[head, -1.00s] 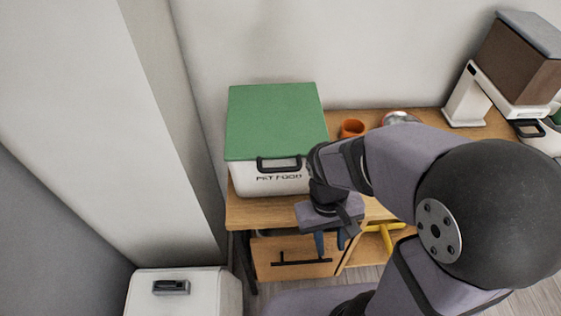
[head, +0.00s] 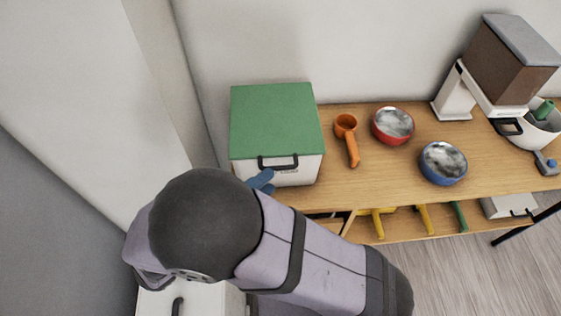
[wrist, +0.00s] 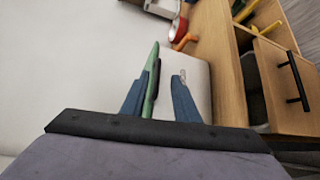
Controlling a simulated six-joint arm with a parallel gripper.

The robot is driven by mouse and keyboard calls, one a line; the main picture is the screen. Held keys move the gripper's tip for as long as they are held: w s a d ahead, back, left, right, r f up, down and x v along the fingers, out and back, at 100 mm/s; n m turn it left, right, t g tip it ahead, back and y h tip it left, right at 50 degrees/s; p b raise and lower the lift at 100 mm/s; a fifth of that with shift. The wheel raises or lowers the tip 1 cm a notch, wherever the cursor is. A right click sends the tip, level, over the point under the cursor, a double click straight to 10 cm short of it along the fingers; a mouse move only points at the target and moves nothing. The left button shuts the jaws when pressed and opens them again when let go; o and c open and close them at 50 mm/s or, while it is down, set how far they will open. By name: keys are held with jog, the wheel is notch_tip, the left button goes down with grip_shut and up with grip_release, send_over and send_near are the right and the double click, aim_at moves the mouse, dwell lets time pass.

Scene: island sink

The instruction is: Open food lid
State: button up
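The white pet food box (head: 300,174) stands on the wooden table with its flat green lid (head: 272,118) closed. A black handle (head: 278,162) is on the lid's front edge. My gripper (head: 262,181) shows only its blue fingertips at the handle's left end in the head view; my arm hides the rest. In the wrist view my gripper (wrist: 159,100) is open, its fingers apart. The green lid's edge (wrist: 151,85) and black handle appear between the fingers, nearer the left one. I cannot tell whether a finger touches them.
An orange scoop (head: 351,145), a red bowl (head: 378,128) and a blue bowl (head: 441,177) sit right of the box on the table (head: 400,192). A brown-and-white dispenser (head: 505,62) stands further right. The wall is close behind.

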aim_at(281, 166)
jog(key=shift+w+p+x, duration=0.25)
jog(key=shift+p+x, duration=0.5)
jog(key=shift+x, duration=2.6)
jog(key=shift+a+r+t, duration=0.15)
jog(key=shift+r+t, duration=0.05)
jog(key=shift+t, duration=0.1)
jog(key=shift+c, duration=0.7)
grip_shut()
